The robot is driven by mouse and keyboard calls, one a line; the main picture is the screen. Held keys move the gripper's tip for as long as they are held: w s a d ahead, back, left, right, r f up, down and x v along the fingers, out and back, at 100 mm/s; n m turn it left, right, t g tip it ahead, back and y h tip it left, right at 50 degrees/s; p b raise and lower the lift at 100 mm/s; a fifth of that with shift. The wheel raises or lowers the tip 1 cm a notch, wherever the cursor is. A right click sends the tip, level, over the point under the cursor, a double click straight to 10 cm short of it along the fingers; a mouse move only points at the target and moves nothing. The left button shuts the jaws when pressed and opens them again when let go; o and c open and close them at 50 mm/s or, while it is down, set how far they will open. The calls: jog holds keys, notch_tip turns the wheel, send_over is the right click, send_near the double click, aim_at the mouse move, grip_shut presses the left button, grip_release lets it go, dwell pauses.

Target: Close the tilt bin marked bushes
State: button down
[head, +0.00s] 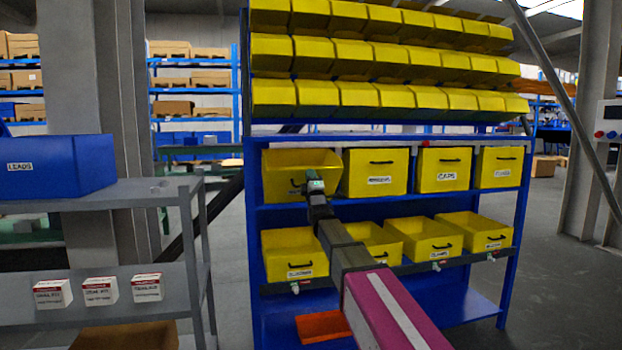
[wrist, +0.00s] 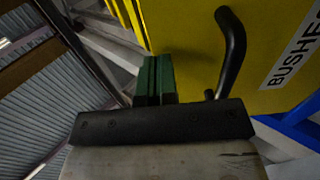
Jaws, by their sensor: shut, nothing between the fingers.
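The yellow tilt bin marked bushes (head: 285,166) is at the left end of the upper bin row in the head view. It is tipped open, its top leaning out. Its label is hidden behind my arm there. In the wrist view the bin front (wrist: 185,30) shows the label BUSHES (wrist: 298,50), partly cut off, and a black handle (wrist: 235,50). My gripper (head: 315,182) is in front of the bin. Its green fingers (wrist: 155,75) are shut and empty, beside the handle at the bin front. I cannot tell whether they touch the bin.
Other upper bins, such as the one marked caps (head: 441,170), look closed. The lower row of yellow bins (head: 290,252) is tipped open below my arm. A blue rack frame (head: 254,200) holds them. A grey shelf (head: 100,206) with a blue leads bin (head: 60,170) stands left.

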jog(key=shift+w+r, duration=0.1)
jog(key=shift+w, duration=0.05)
jog(key=shift+w+a+r+g, duration=0.3)
jog(key=shift+w+r+g, duration=0.4)
jog(key=shift+w+r, duration=0.15)
jog(key=w+a+r+g+h, duration=0.1)
jog(key=w+a+r+g, duration=0.2)
jog(key=w, duration=0.9)
jog(key=shift+a+r+g+h, duration=0.15)
jog(key=shift+r+g+h, duration=0.25)
jog(key=shift+r+g, duration=0.85)
jog(key=shift+w+a, duration=0.15)
